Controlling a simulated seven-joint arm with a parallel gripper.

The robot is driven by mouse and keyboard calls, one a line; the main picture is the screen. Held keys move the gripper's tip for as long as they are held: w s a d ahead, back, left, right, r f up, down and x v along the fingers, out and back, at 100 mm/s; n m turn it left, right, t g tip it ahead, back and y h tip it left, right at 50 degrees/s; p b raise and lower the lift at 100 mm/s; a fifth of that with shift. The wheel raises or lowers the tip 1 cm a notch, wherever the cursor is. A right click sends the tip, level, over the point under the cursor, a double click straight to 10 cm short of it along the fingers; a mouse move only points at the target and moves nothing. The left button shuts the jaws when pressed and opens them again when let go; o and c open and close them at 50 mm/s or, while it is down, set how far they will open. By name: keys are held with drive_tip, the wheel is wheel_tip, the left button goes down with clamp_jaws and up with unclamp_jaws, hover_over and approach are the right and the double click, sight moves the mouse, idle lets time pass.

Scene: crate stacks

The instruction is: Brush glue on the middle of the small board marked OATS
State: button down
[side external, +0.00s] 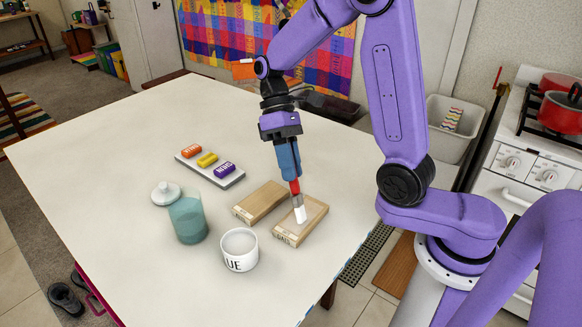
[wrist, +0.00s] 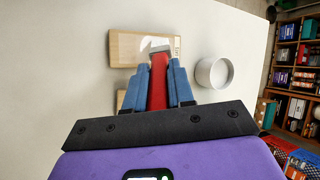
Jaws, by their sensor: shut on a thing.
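My gripper (side external: 291,172) is shut on the red handle of a brush (side external: 299,212), which points down with a metal band and white bristles. The brush tip is over the middle of the right-hand small wooden board (side external: 317,212) and looks to be at its surface; I cannot tell whether it touches. A second small wooden board (side external: 258,201) lies just to its left. Both have a label on the front edge, too small to read surely, so I cannot tell which is OATS. The wrist view shows the brush tip over a board (wrist: 128,48). A white glue cup (side external: 240,262) stands in front.
A teal jar (side external: 188,226) stands left of the glue cup, with a pale lid (side external: 165,191) behind it. A grey tray (side external: 222,180) holds orange, yellow and purple labelled blocks. The left and far parts of the white table (side external: 100,150) are clear.

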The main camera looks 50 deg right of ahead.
drive_tip(key=shift+w+d, duration=1.3)
drive_tip(key=shift+d, duration=0.75)
drive_tip(key=s+r, duration=0.3)
drive_tip(key=r, duration=0.5)
drive_tip(key=shift+s, duration=0.4)
idle(0.9)
